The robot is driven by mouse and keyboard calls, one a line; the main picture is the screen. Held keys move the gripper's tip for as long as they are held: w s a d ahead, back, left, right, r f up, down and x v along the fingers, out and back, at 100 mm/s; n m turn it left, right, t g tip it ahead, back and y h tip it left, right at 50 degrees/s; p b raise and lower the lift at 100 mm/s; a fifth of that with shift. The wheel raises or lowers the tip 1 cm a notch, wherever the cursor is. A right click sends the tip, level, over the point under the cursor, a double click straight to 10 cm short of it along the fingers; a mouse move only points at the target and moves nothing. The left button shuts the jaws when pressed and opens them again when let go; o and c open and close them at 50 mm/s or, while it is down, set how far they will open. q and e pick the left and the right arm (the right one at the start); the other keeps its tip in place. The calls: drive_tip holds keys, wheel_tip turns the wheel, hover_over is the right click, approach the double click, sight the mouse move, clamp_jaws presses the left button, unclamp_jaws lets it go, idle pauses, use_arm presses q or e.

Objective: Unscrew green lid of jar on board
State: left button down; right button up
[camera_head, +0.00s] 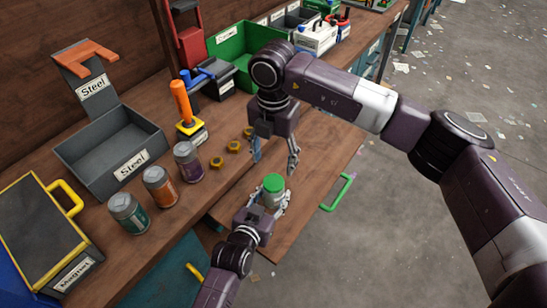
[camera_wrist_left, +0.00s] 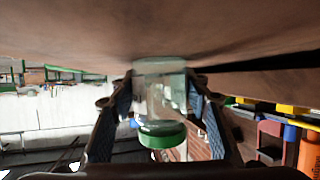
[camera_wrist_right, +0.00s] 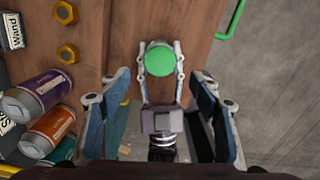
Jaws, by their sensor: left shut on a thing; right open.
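A clear jar (camera_wrist_left: 160,88) with a green lid (camera_head: 273,183) stands upright on the wooden board (camera_head: 318,160). My left gripper (camera_head: 270,201) is shut around the jar's body, with a finger on each side below the lid. The lid (camera_wrist_right: 159,56) shows from above in the right wrist view and appears seated on the jar. My right gripper (camera_head: 275,158) is open and empty, pointing down. It is above and a little behind the lid, apart from it.
Several cans, including a purple one (camera_head: 188,162), stand left of the jar. Brass nuts (camera_head: 232,146) lie behind it. A grey Steel bin (camera_head: 110,150) and an orange-handled tool (camera_head: 182,104) sit farther left. A green handle (camera_head: 337,192) is on the board's right edge.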

sight(274, 181)
drive_tip(key=m, duration=0.6)
drive_tip(key=shift+f, duration=4)
